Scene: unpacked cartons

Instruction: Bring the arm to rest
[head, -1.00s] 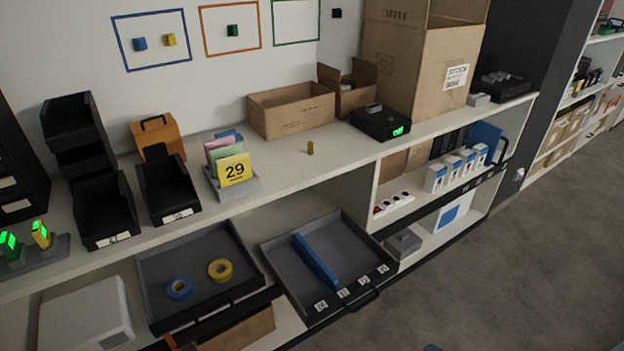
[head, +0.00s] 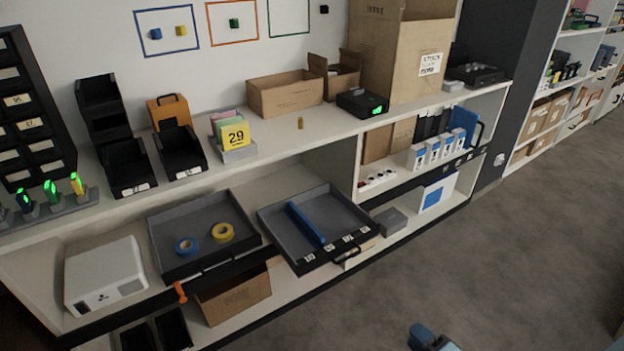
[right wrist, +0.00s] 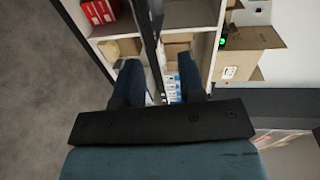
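My right gripper (right wrist: 160,78) shows in the right wrist view with its two blue-grey fingers apart and nothing held between them. Shelving lies far beyond the fingertips. In the head view a small blue part of my right gripper (head: 424,337) shows at the bottom edge, over the grey floor and well away from the shelves. My left gripper is in neither view.
A long white shelf unit (head: 330,139) holds bins, cartons and two pulled-out grey trays. One tray (head: 207,215) holds tape rolls; the other (head: 345,212) holds a blue bar and juts forward. The floor (head: 520,215) at right is clear.

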